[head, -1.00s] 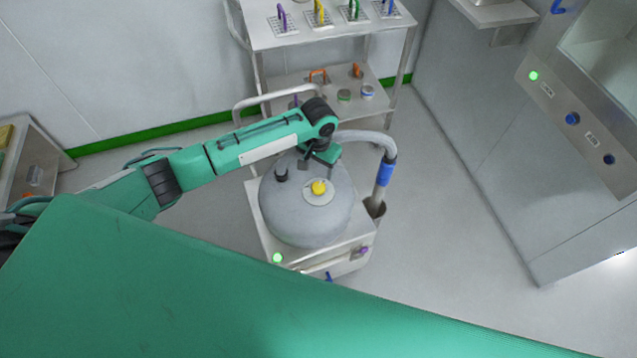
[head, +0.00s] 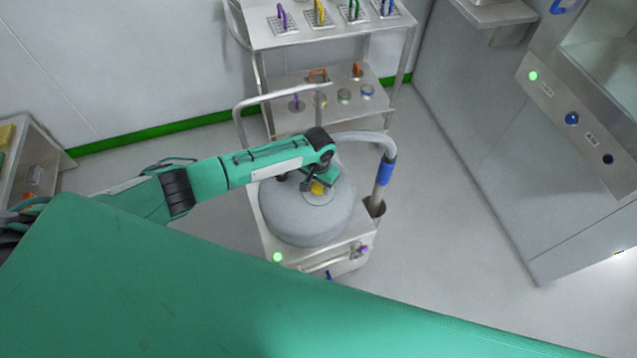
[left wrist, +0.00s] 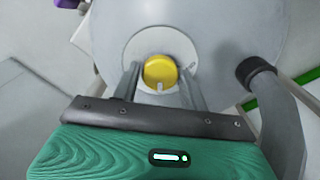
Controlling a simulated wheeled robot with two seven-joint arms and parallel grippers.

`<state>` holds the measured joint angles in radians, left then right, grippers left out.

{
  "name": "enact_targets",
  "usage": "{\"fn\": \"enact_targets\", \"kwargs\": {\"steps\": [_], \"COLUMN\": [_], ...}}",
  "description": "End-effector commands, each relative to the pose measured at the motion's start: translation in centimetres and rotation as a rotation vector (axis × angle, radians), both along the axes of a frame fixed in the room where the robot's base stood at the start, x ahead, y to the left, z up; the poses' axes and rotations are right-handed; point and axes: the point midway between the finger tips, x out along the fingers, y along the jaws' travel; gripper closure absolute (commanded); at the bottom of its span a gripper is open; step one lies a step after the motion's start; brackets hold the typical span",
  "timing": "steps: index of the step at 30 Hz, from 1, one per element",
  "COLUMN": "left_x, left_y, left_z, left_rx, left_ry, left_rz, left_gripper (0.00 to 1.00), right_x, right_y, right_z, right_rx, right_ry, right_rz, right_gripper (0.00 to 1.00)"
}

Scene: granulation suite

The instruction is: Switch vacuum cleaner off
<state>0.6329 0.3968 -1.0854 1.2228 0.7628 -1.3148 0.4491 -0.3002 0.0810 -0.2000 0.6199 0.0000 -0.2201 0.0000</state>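The vacuum cleaner (head: 300,218) is a rounded grey drum on a steel cart. The yellow knob (head: 318,189) sits on a pale round plate on its top, partly covered by my left gripper (head: 308,186). In the left wrist view the yellow knob (left wrist: 160,72) lies between the two fingers of my left gripper (left wrist: 161,84), with a small gap on each side. The gripper is open. I cannot tell whether its tips are level with the knob or above it. A green lamp (head: 278,257) glows on the cart's front corner. My right gripper is not in view.
A grey hose (head: 363,136) with a blue cuff (head: 385,173) arches from the drum to the cart's right side. A steel shelf cart (head: 337,33) with several coloured-handled tools stands behind. A cabinet (head: 567,130) with a control panel is at right. Floor between is clear.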

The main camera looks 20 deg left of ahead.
Motion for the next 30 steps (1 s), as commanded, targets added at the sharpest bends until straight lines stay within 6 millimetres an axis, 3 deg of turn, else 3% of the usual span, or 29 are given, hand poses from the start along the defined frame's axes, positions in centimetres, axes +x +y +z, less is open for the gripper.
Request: {"fn": "enact_targets", "kwargs": {"steps": [1,4,17,30], "left_x": [0.0,0.0,-0.1,-0.1], "left_y": [0.0,0.0,0.0,-0.1], "left_z": [0.0,0.0,0.3,0.5], "left_rx": [0.000,0.000,-0.001,-0.001], "left_ry": [0.000,0.000,0.002,0.004], "left_rz": [0.000,0.000,0.090,0.464], "left_gripper": [0.66,0.83,0.83,0.83], "right_x": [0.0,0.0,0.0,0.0], "right_y": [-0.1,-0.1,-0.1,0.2], "right_z": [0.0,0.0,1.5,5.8], "right_rx": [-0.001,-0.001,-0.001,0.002], "right_ry": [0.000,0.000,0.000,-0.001], "right_rz": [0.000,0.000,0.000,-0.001], "right_gripper": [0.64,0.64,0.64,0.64]}}
